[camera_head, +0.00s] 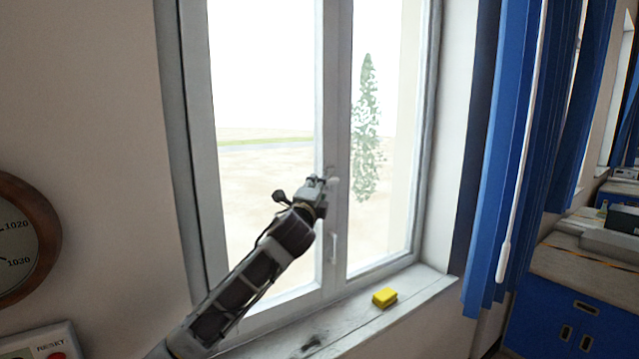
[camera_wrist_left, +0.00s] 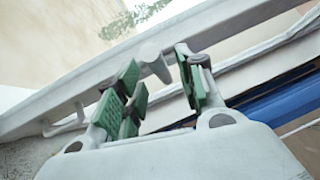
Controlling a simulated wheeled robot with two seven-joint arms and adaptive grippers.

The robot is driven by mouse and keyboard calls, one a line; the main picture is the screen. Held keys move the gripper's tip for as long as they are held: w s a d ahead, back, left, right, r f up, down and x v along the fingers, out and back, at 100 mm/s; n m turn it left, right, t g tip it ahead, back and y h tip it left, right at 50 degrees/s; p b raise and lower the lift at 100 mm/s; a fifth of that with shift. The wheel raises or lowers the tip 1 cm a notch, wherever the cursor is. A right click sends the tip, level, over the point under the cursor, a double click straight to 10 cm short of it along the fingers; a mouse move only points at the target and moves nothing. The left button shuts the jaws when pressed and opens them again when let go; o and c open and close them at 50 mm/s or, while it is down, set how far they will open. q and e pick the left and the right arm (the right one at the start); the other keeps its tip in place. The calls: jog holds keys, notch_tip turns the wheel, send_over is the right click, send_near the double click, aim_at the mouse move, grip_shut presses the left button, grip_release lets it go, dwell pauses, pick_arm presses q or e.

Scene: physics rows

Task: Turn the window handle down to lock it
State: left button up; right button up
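The white window handle (camera_head: 333,184) sits on the middle frame post between the two panes. It is partly hidden by my left gripper (camera_head: 320,181), which is right at it in the head view. In the left wrist view my left gripper (camera_wrist_left: 157,70) is open, with green pads on both sides. The pale end of the handle (camera_wrist_left: 152,55) shows in the gap between the pads, and I cannot tell whether they touch it. My right gripper is in neither view.
A second, upright pull handle (camera_head: 333,248) is lower on the post. Blue blinds (camera_head: 510,150) hang at the right. A round gauge (camera_head: 25,235) is on the left wall.

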pick_arm(q)
jog(key=shift+p+x, duration=0.5)
jog(key=shift+x, duration=1.45)
grip_shut()
